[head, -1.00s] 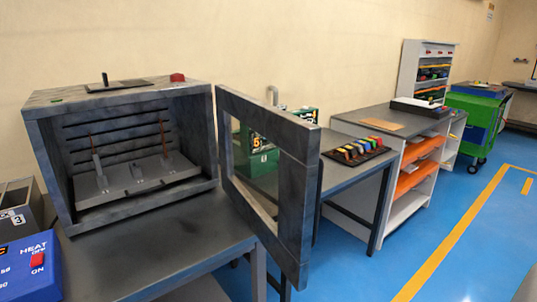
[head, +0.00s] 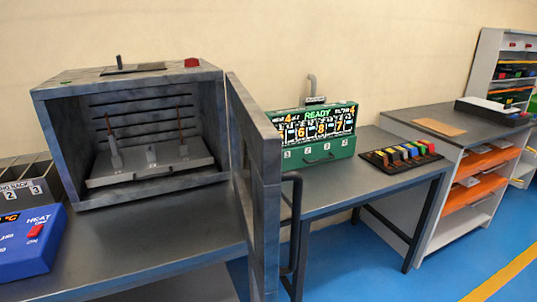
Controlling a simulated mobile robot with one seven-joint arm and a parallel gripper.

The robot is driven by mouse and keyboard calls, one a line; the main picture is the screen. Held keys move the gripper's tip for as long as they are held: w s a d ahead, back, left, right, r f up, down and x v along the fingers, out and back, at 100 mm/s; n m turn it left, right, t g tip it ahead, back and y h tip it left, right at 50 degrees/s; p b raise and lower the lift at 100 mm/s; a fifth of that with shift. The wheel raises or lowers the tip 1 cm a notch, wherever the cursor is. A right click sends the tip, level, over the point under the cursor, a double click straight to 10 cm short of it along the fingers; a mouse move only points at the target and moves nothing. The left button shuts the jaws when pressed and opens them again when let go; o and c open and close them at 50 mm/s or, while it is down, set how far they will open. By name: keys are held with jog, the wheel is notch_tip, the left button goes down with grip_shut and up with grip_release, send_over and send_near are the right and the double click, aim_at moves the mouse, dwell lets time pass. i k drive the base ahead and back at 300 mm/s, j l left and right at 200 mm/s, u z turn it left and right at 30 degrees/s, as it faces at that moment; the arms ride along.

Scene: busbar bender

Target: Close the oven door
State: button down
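The oven (head: 52,135) is a grey box with an open front on a grey table at the left. A fixture plate with upright pins stands inside it. The oven door (head: 262,190) is a grey frame hinged at the oven's right side. It stands wide open, seen nearly edge-on and reaching toward the camera past the table's edge. A dark bar handle (head: 294,225) shows on the door's right side. My gripper is not in view.
A blue heat control box (head: 28,250) stands at the front left. Right of the door are a green case (head: 325,148) marked READY and a rack of coloured blocks (head: 402,153). Shelving with orange trays (head: 475,185) stands farther right. Blue floor at lower right is clear.

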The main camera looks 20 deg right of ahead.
aim_at(257, 189)
jog(key=l, duration=1)
jog(key=k+l+z, duration=0.15)
jog(key=l+z, duration=0.15)
jog(key=k+j+z, duration=0.2)
jog(key=i, duration=0.05)
